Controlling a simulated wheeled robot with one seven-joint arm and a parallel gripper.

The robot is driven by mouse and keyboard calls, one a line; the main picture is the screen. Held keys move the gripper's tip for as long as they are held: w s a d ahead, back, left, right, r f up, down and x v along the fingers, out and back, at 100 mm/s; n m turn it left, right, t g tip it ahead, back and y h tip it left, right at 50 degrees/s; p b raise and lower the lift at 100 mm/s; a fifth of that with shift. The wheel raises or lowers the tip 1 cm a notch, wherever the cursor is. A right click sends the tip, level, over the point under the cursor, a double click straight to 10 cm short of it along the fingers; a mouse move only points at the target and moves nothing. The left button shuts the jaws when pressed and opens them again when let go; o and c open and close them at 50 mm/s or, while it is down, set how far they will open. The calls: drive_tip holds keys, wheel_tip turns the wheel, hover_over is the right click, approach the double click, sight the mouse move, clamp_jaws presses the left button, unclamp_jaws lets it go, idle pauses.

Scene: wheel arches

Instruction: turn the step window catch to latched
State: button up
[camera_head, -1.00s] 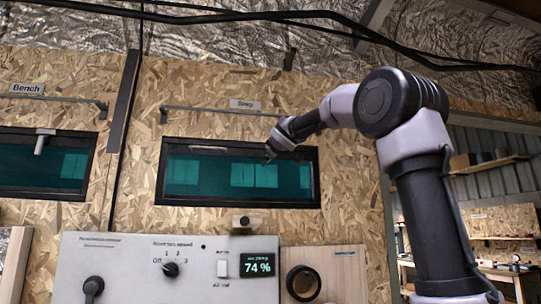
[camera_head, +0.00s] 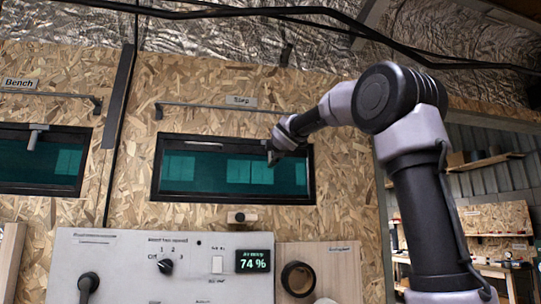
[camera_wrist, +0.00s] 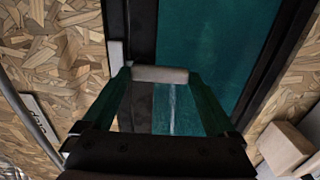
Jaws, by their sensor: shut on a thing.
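The step window (camera_head: 215,190) is a wide dark-framed pane of teal glass under the "Step" label (camera_head: 240,100). My gripper (camera_head: 273,158) reaches in from the right to the upper right part of this window. In the wrist view, my gripper (camera_wrist: 160,78) is shut on the step window catch (camera_wrist: 160,74), a pale rounded handle between the fingertips. The handle lies over the frame and glass edge, beside a pale plate (camera_wrist: 117,58) on the frame. In the head view the catch is hidden by my gripper.
A rail (camera_head: 200,105) runs above the window.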

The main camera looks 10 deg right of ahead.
idle(0.4)
drive_tip(key=o, duration=1)
drive_tip(key=shift+s, duration=0.1)
drive_tip(key=s, duration=1)
drive_tip(key=shift+s, duration=0.3)
